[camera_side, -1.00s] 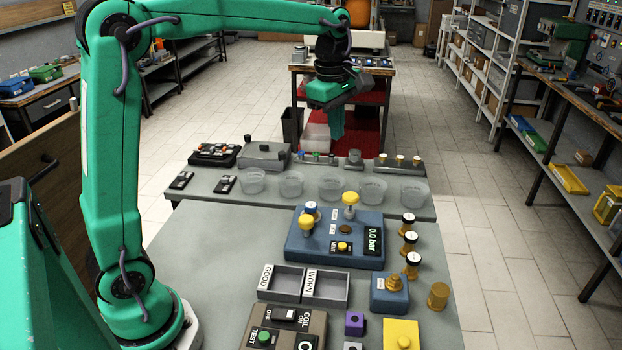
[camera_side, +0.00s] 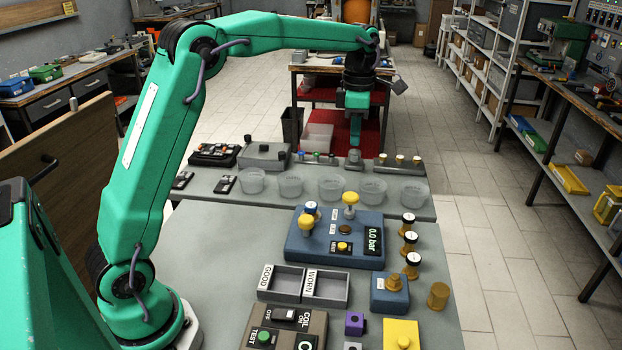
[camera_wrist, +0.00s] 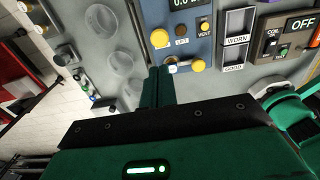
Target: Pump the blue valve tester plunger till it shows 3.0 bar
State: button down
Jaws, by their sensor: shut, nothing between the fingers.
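The blue valve tester (camera_side: 318,254) sits on the bench, and its display (camera_side: 373,241) reads 0.0 bar. Two raised yellow knobs stand on it: one at the back right (camera_side: 351,199) and one at the front left (camera_side: 306,224). Which knob is the plunger is not certain. A small yellow button (camera_side: 343,247) is on its face. My gripper (camera_side: 357,140) is shut, empty and pointing down, high up and beyond the tester. In the wrist view, my shut fingers (camera_wrist: 161,72) show beside the blue tester (camera_wrist: 182,50); its display is partly cut off.
Brass parts with white caps (camera_side: 410,237) stand right of the tester. GOOD and WORN trays (camera_side: 325,302) lie in front, with a blue block (camera_side: 389,306) beside them. Clear cups (camera_side: 331,190) and small devices line the shelf behind. The bench left of the tester is clear.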

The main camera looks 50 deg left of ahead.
aim_at(351, 195)
jog(key=shift+f, duration=0.1)
notch_tip(351, 195, down, 14)
jog(key=shift+r, duration=0.1)
dwell(0.8)
jog(key=shift+f, duration=1.5)
jog(key=shift+r, duration=0.1)
notch_tip(351, 195, up, 14)
jog(key=shift+r, duration=0.15)
dwell(1.0)
jog(key=shift+w+r, duration=0.1)
jog(key=shift+r, duration=1.15)
